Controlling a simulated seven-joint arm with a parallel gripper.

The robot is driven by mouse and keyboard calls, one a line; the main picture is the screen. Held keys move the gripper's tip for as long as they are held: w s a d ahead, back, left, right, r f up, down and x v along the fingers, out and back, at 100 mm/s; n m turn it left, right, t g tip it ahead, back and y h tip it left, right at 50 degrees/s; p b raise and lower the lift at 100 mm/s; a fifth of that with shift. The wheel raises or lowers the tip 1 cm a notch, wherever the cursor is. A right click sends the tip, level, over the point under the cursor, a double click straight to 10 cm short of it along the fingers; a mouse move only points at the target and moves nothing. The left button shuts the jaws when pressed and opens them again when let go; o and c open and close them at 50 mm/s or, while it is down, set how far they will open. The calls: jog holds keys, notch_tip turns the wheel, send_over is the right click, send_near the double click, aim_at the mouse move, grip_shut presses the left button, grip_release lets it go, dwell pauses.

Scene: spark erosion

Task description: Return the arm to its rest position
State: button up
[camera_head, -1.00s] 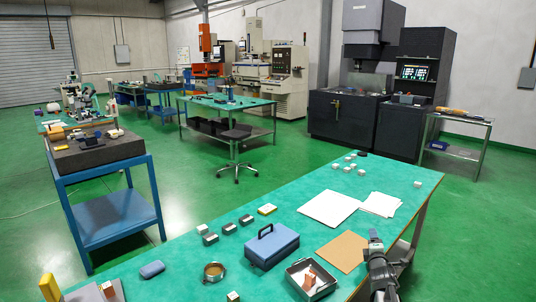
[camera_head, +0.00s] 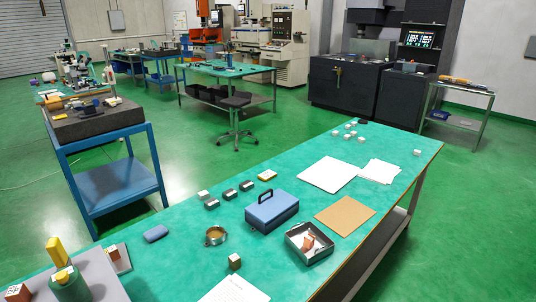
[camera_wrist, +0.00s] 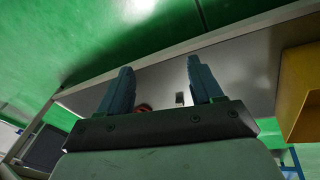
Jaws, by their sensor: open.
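My gripper (camera_wrist: 156,88) shows in the wrist view with its two dark fingers apart and nothing between them. Beyond the fingers are a grey surface with a small dark square on it and a reddish thing partly hidden by the left finger. The gripper and arm are not in the head view, so their place over the bench cannot be told from there.
The green workbench (camera_head: 385,180) carries a blue box (camera_head: 272,212), a metal tray (camera_head: 298,257) with a copper-coloured piece, a round ring (camera_head: 215,236), a brown sheet (camera_head: 345,215) and white papers (camera_head: 328,174). A yellow thing (camera_wrist: 300,95) stands at the right in the wrist view.

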jog(key=s+a+f+m+g, duration=0.1)
jog(key=s+a+f+g, duration=0.1)
jog(key=s, duration=0.7)
jog(key=s+a+f+m+g+y, duration=0.1)
jog(key=s+a+f+m+g, duration=0.1)
jog(key=s+a+g, duration=0.2)
jog(key=s+a+f+m+g, duration=0.1)
jog(key=s+a, duration=0.7)
jog(key=s, duration=0.8)
jog(key=shift+s+f+m+g+y, duration=0.3)
jog(key=shift+f+m+g, duration=0.15)
jog(key=shift+g, duration=0.65)
